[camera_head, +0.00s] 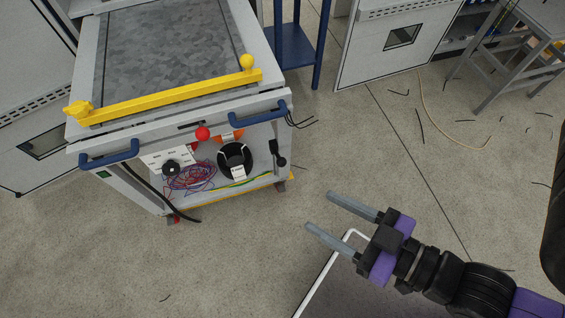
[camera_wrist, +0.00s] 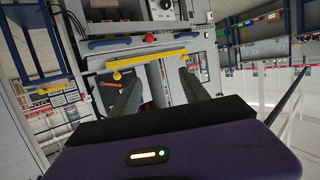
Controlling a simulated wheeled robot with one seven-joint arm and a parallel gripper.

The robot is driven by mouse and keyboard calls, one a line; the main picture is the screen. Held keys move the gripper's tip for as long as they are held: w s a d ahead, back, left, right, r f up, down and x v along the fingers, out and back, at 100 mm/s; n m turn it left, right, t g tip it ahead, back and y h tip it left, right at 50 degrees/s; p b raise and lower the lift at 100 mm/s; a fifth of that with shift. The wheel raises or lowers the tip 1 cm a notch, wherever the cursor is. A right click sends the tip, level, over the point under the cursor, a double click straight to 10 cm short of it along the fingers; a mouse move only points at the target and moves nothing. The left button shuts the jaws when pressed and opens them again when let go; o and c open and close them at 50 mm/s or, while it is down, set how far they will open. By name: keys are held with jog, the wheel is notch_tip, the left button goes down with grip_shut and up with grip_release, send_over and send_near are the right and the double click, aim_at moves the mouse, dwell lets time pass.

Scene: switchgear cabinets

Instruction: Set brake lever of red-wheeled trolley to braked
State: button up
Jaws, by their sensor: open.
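The trolley (camera_head: 110,132) is grey with a speckled top, a yellow bar (camera_head: 175,97) along its near edge and blue handles. A red wheel (camera_head: 174,219) shows under its left corner. A red ball knob (camera_head: 203,133) sits at the middle of its front; I cannot tell whether it is the brake lever's end. The knob also shows in the wrist view (camera_wrist: 149,38), which appears upside down. A black lever-like part (camera_head: 277,154) is on the right front post. My gripper (camera_head: 319,210) is open and empty, right of the trolley and apart from it.
The trolley's lower shelf holds a white box with a dial (camera_head: 169,158), coiled wires (camera_head: 190,177) and a black reel (camera_head: 234,160). A blue stand (camera_head: 292,45) is behind, a grey cabinet (camera_head: 385,45) and a stool (camera_head: 500,60) at right. Loose cables lie on otherwise clear floor.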

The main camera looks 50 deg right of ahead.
jog(key=shift+w+d, duration=0.1)
jog(key=c, duration=0.4)
jog(key=w, duration=0.1)
jog(key=w+d+t+h, duration=0.1)
jog(key=shift+w+r+m+b, duration=0.1)
jog(key=shift+w+m+b, duration=0.2)
jog(key=shift+m+b, duration=0.1)
grip_shut()
jog(key=w+d+f+m+g+h+b, duration=0.1)
jog(key=w+d+f+h, duration=0.1)
jog(key=w+d+f, duration=0.5)
jog(key=w+d+f+m+g+h+b, duration=0.15)
jog(key=w+d+f, duration=0.25)
jog(key=w+f, duration=0.5)
notch_tip(320, 180, down, 10)
jog(key=w+d+n+g, duration=0.2)
jog(key=g, duration=0.1)
jog(key=shift+w+d+f+b, duration=0.15)
jog(key=shift+w+d+b, duration=0.1)
jog(key=shift+d+b, duration=0.1)
